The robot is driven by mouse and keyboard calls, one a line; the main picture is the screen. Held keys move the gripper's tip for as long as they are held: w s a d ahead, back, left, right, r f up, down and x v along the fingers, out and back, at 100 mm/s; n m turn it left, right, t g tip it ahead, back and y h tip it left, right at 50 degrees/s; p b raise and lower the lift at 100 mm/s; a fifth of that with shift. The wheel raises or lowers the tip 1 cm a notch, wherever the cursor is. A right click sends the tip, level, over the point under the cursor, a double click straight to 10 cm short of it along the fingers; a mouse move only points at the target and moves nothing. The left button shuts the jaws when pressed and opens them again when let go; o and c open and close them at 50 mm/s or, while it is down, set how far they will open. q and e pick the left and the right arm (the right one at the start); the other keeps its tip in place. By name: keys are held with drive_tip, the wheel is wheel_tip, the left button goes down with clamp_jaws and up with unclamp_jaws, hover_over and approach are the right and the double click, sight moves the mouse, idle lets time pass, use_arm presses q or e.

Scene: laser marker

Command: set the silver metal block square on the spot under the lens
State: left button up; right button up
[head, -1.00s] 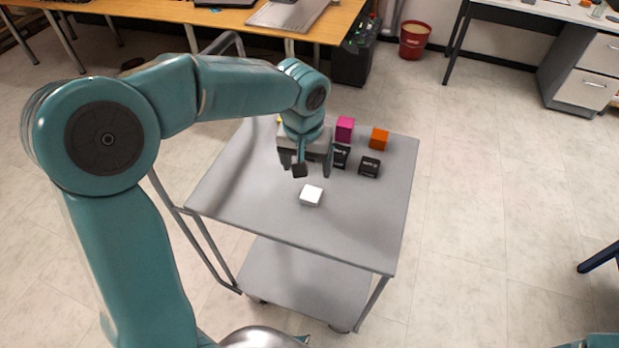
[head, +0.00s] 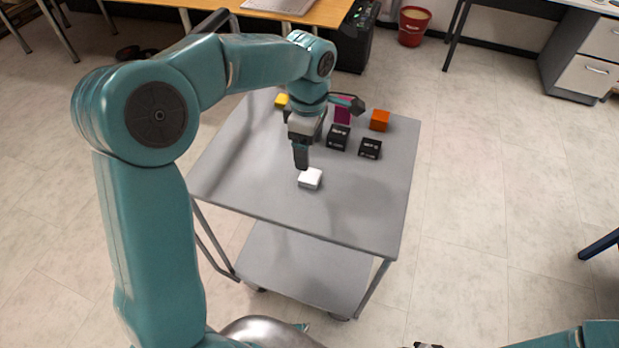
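The silver metal block (head: 310,179), a small pale flat block, lies on the grey cart top (head: 345,215). My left gripper (head: 301,160) points down just behind the block's left side, its near fingertip close to the block. I cannot tell whether it touches. One finger faces me and the other is hidden, so its opening does not show. My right arm enters at the bottom right, with only a dark bit of its gripper (head: 428,345) at the lower edge. No lens or spot shows.
Behind the block stand two black labelled boxes (head: 337,138) (head: 370,148), a magenta block (head: 342,112), an orange block (head: 379,120) and a yellow block (head: 282,101). The cart's front and right are clear. A wooden desk (head: 230,9) is behind.

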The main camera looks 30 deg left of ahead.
sight(310, 176)
use_arm(q)
wheel_tip(310, 176, down, 3)
drive_tip(key=shift+f, duration=0.1)
wheel_tip(310, 176, down, 6)
drive_tip(key=shift+d+r, duration=0.1)
